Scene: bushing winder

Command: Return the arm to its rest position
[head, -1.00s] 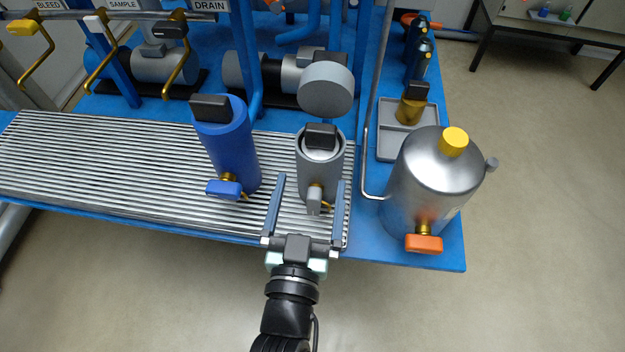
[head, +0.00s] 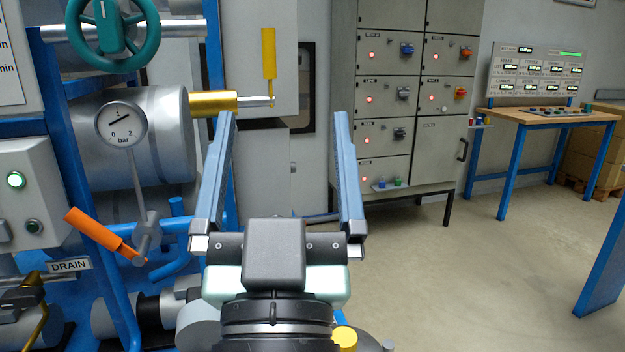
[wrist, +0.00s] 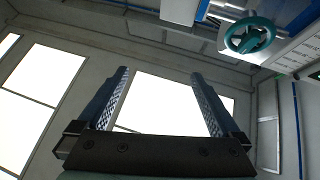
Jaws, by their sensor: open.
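My gripper (head: 282,165) stands upright in the middle of the head view, its two blue fingers wide apart with nothing between them. In the wrist view my gripper (wrist: 163,105) is also open and empty, and points up toward the ceiling and its bright panels (wrist: 165,103). My arm rises from the bottom of the head view in front of the machine. The canisters on the slatted shelf are not seen now, apart from a yellow cap and some grey metal at the bottom edge, mostly hidden behind my wrist.
At left are a teal handwheel (head: 114,28), a pressure gauge (head: 122,124), an orange-handled valve (head: 95,232) and a yellow handle (head: 268,53). A grey switch cabinet (head: 395,180) and a wooden desk (head: 548,117) stand behind. The floor (head: 480,270) at right is clear.

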